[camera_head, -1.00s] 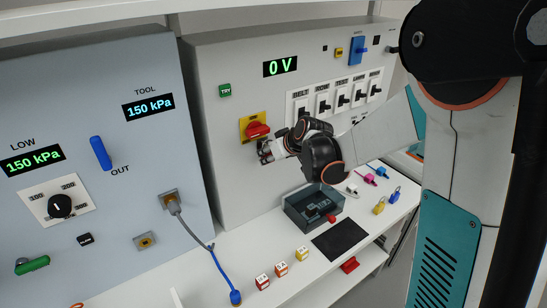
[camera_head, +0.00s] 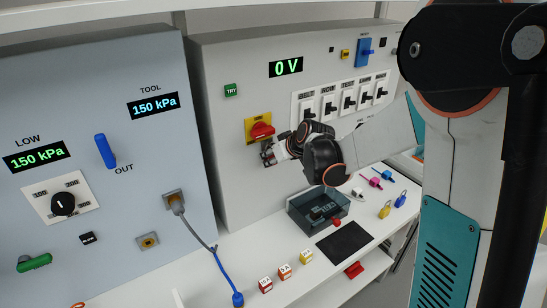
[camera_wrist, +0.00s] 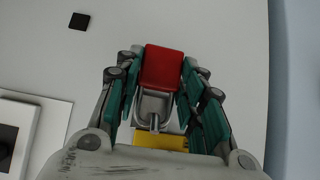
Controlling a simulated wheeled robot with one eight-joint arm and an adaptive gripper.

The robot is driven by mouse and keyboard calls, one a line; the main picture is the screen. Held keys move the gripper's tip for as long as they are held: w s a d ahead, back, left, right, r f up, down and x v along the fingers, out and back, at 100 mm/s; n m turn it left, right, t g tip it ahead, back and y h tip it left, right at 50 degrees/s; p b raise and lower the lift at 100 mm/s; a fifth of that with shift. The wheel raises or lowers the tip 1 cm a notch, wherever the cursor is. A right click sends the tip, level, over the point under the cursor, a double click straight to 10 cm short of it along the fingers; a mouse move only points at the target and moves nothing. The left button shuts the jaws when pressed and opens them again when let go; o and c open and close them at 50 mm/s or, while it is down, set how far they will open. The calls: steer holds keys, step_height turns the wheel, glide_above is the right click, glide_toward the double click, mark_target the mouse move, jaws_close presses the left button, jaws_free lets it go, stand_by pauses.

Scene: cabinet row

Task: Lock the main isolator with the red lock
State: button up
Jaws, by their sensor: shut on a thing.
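The main isolator is a red knob (camera_head: 262,130) on a yellow plate (camera_head: 252,135) on the grey cabinet front, below the 0 V display. My gripper (camera_head: 270,154) is just below that plate, against the cabinet face. In the wrist view, my gripper (camera_wrist: 160,85) is shut on the red lock (camera_wrist: 162,68), with teal-padded fingers on both sides of its body. The lock's metal shackle (camera_wrist: 142,108) points toward the yellow plate (camera_wrist: 158,142) and lies at a small metal post. I cannot tell whether the shackle is closed. The lock is mostly hidden in the head view.
A dark open tray (camera_head: 290,211) and a black mat (camera_head: 343,242) are on the white bench below my arm. A yellow padlock (camera_head: 385,211) and a blue padlock (camera_head: 400,200) stand to the right. Lettered blocks (camera_head: 285,271) lie in front. A breaker row (camera_head: 348,100) is right of the isolator.

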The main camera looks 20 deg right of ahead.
steer(key=o, duration=1)
